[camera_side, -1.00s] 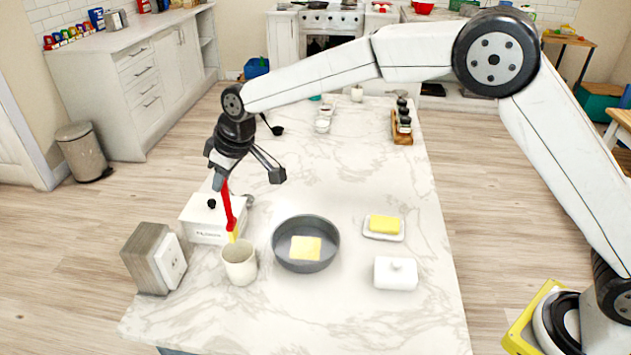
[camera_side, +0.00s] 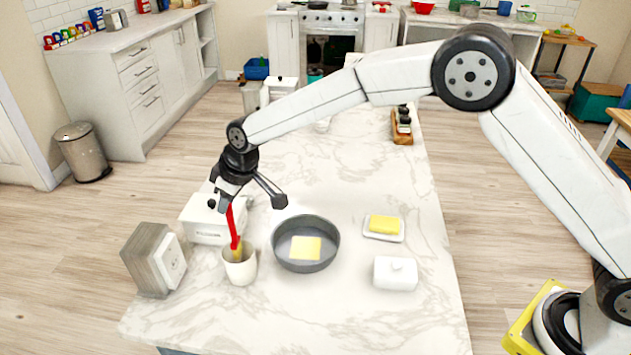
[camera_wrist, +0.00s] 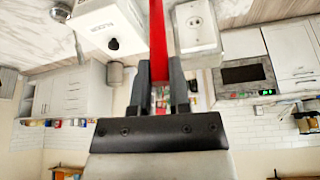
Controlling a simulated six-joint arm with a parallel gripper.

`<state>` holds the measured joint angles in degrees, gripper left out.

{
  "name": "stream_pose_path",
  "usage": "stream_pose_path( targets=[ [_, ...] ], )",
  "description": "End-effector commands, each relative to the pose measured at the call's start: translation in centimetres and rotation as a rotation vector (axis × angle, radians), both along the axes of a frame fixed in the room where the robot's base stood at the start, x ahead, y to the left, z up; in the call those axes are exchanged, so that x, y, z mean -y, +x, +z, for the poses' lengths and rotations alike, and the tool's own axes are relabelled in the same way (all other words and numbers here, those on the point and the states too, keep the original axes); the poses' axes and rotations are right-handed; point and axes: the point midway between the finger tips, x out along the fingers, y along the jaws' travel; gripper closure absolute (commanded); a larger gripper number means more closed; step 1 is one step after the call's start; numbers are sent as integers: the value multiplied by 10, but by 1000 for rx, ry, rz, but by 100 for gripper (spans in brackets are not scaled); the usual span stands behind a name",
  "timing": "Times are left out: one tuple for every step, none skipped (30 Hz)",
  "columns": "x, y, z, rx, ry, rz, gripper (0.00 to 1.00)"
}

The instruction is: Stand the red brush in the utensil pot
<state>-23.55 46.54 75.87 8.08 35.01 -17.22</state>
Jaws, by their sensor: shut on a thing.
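The red brush (camera_side: 235,228) hangs nearly upright in my gripper (camera_side: 227,201), head down. Its yellow bristles show at the mouth of the cream utensil pot (camera_side: 241,269). The head appears to be just inside the rim, and its lower end is hidden by the pot wall. I cannot tell whether it touches the bottom. In the wrist view my gripper (camera_wrist: 160,66) is shut on the red handle (camera_wrist: 158,35), which runs out of the top of the picture. The pot is not clearly seen there.
A white lidded box (camera_side: 203,225) stands just behind the pot. A grey-brown block with a white socket plate (camera_side: 153,262) stands to its left. A grey pan (camera_side: 306,263) with a yellow slab is close on the right. A butter dish (camera_side: 383,237) and white lidded container (camera_side: 395,273) are farther right.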

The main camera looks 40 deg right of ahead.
Motion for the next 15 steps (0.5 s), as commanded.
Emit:
stream_pose_path(
  targets=[
    [0, 0, -3, -1, -1, 0, 100],
    [0, 0, -5, -1, -1, 0, 100],
    [0, 0, -7, 0, 0, 0, 100],
    [0, 0, -9, 0, 0, 0, 100],
    [0, 0, -10, 0, 0, 0, 100],
    [0, 0, -12, 0, 0, 0, 100],
    [0, 0, -14, 0, 0, 0, 100],
    [0, 0, -16, 0, 0, 0, 100],
    [0, 0, -18, -1, -1, 0, 100],
    [0, 0, -20, -1, -1, 0, 100],
    [0, 0, -22, -1, -1, 0, 100],
    [0, 0, -24, -1, -1, 0, 100],
    [0, 0, -25, 0, 0, 0, 100],
    [0, 0, -26, 1, -1, 0, 100],
    [0, 0, -28, 1, -1, 1, 100]
  ],
)
